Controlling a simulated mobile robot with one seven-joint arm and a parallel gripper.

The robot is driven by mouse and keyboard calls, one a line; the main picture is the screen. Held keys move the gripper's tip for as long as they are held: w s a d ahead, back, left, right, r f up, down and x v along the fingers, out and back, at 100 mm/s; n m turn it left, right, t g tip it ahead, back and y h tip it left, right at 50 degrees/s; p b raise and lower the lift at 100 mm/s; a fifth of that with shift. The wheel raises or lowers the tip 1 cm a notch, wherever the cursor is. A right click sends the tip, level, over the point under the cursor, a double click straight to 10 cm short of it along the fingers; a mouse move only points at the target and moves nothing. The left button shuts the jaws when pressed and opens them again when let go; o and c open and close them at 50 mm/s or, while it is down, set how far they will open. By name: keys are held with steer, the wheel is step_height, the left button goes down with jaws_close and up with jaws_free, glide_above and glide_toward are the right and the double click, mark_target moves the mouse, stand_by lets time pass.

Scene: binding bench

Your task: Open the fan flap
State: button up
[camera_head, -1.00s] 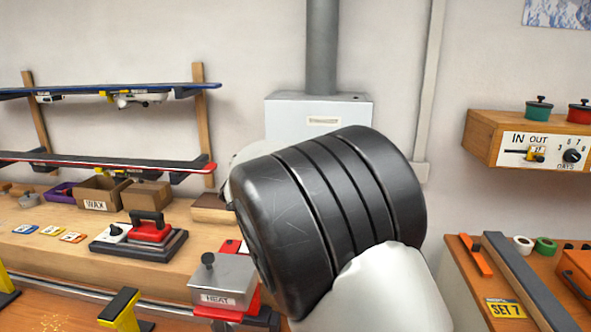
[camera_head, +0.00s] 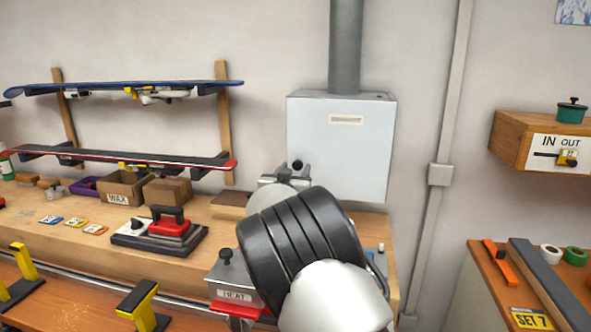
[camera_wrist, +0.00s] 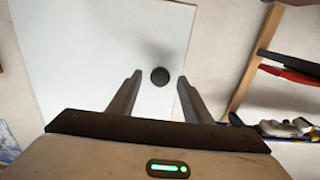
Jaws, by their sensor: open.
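The pale grey wall box (camera_head: 345,150) with a duct on top, which I take for the fan housing with the flap, hangs at the back centre. A label strip (camera_head: 346,119) is on its front. A dark round knob (camera_head: 298,165) shows at its lower left; in the wrist view the knob (camera_wrist: 160,76) stands out against the white panel. My gripper (camera_head: 288,172) is in front of the box's lower left. In the wrist view my gripper's fingers (camera_wrist: 158,80) are apart, one on each side of the knob, with gaps visible. The flap's outline cannot be told.
The bench below holds a wax box (camera_head: 122,188), a red-handled iron (camera_head: 168,228) and a HEAT box (camera_head: 235,280). A wooden IN/OUT cabinet (camera_head: 512,140) is at right. My arm hides part of the bench.

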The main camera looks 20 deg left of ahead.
steer(key=shift+w, duration=0.45)
steer(key=shift+c, duration=0.3)
jaws_close()
steer(key=shift+s, duration=0.15)
